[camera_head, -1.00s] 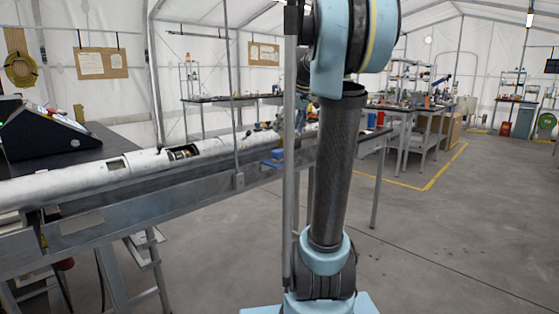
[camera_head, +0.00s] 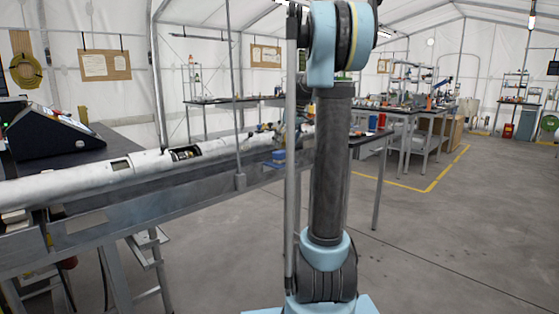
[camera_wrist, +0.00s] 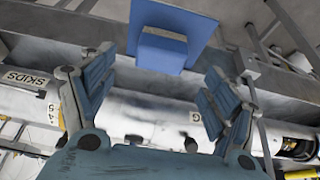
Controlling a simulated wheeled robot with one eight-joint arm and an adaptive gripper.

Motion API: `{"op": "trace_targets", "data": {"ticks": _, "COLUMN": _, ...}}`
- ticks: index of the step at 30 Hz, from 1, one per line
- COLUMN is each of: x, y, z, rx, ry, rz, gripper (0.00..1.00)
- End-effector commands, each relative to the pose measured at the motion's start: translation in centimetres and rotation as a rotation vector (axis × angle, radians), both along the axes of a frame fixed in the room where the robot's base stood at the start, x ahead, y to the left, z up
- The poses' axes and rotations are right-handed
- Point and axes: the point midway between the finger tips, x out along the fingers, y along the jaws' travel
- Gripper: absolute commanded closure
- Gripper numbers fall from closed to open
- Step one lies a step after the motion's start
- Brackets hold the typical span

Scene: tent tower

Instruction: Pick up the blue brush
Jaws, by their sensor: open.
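A blue object (camera_wrist: 163,38), which seems to be the blue brush, shows at the top of the wrist view. It has a flat blue plate and a smaller block on it. A small blue thing, likely the same one, shows in the head view (camera_head: 279,155) at the side of the long bench, left of my arm. My gripper (camera_wrist: 160,65) is open in the wrist view, its two fingers wide apart and nothing between them. The blue object lies beyond the fingertips, apart from them.
A long white tube (camera_head: 80,179) with open sections lies along the metal bench (camera_head: 120,215). A thin upright pole (camera_head: 232,80) stands at the bench edge. A black console (camera_head: 52,132) is at the left. The floor to the right is clear.

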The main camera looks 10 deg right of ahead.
Motion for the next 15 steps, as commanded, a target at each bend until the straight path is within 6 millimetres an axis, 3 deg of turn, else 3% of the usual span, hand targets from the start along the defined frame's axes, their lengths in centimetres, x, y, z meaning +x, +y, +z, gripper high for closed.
{"op": "trace_targets", "data": {"ticks": 15, "x": 1.5, "y": 1.3, "z": -4.6, "rx": 0.0, "ry": 0.0, "rz": 0.002, "gripper": 0.2}}
